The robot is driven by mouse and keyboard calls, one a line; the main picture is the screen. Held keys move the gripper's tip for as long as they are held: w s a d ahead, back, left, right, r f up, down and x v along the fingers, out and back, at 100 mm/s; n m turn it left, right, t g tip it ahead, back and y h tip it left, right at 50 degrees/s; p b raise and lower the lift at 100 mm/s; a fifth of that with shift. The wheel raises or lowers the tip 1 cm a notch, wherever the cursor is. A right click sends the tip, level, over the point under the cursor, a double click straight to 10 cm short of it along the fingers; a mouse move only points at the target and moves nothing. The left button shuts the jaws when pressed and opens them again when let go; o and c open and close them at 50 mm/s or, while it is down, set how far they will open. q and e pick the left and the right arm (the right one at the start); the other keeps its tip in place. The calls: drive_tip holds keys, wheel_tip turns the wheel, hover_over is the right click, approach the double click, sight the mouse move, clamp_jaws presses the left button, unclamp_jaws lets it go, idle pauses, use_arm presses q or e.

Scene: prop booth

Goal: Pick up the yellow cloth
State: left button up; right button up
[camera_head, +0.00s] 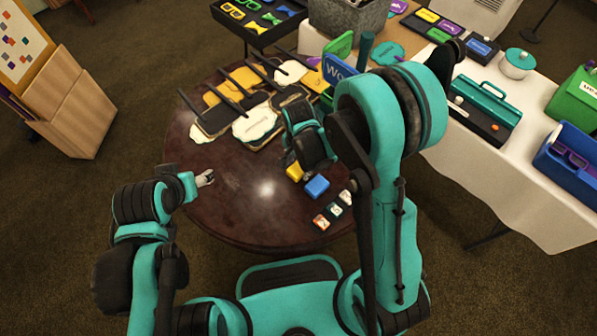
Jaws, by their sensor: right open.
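A small yellow piece (294,171), which looks like the yellow cloth, lies on the round dark wooden table (235,215), partly hidden behind my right gripper. My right gripper (306,168) is open and reaches down right over or beside the yellow piece; I cannot tell whether it touches it. A small blue piece (317,186) lies just to the right and nearer to me. My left gripper (206,179) is over the left side of the table, apart from the yellow piece; its fingers are too small to read.
Several paddle-like signs with black handles (257,120) cover the back of the table. Small tiles with pictures (321,222) lie at its front right. A white-covered table (470,165) with boxes and a black-and-teal case (483,110) stands at the right. The table's front left is clear.

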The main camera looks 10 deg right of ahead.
sight(299, 168)
drive_tip(key=c, duration=0.8)
drive_tip(key=shift+c, duration=0.2)
drive_tip(key=shift+r, duration=0.1)
drive_tip(key=shift+r+p, duration=0.25)
drive_tip(key=shift+p, duration=0.1)
wheel_tip(299, 168, up, 4)
drive_tip(key=shift+s+r+p, duration=0.1)
drive_tip(key=shift+p, duration=1.05)
drive_tip(key=s+d+r+p, duration=0.3)
drive_tip(key=s+d+r, duration=0.3)
drive_tip(key=s+d, duration=0.1)
drive_tip(key=shift+s+d, duration=0.4)
drive_tip(key=shift+d, duration=0.45)
